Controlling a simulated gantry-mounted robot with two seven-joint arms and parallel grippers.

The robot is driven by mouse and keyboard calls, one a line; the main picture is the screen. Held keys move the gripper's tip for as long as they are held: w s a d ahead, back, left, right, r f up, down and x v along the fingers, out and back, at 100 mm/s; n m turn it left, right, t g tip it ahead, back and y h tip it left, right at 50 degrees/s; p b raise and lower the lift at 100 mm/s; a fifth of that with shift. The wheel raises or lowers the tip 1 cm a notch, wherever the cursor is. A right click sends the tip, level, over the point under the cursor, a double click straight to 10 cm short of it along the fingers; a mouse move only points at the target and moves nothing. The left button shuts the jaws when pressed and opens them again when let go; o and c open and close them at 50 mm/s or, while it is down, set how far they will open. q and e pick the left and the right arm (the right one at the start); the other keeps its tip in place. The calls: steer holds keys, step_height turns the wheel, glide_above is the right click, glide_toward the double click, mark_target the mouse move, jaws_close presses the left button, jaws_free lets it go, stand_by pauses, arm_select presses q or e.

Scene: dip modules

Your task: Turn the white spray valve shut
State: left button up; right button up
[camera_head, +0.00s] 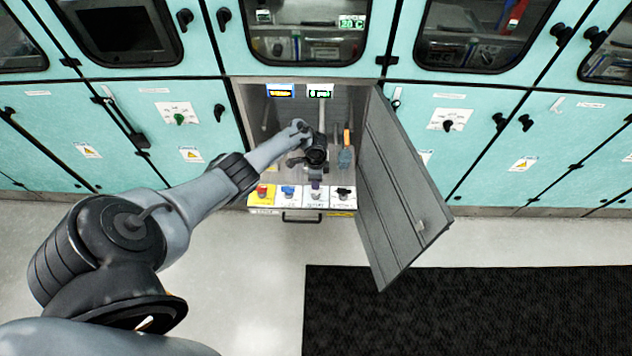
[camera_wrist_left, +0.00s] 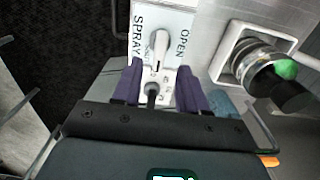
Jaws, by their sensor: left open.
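The white spray valve handle (camera_wrist_left: 160,42) shows in the left wrist view on a white panel (camera_wrist_left: 180,8) lettered SPRAY and OPEN. The handle lies lengthwise in that view, its lower end near the gap between my fingers. My left gripper (camera_wrist_left: 160,68) is open, with its purple fingers on either side of that gap. I cannot tell whether they touch the handle. A black knob or stub shows between the fingers. In the head view my left gripper (camera_head: 316,182) reaches into the open cabinet over the front row of panels and hides the valve. My right gripper is not in view.
The grey cabinet door (camera_head: 400,190) stands open on the right. A yellow panel (camera_head: 255,199) with a red knob and other panels sit beside the gripper. A round metal fitting (camera_wrist_left: 255,65) is close on the right in the wrist view. A dark mat (camera_head: 470,310) lies on the floor.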

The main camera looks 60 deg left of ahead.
arm_select(q)
step_height(320, 180, up, 6)
steer(key=shift+f+p, duration=0.15)
steer(key=shift+p, duration=0.75)
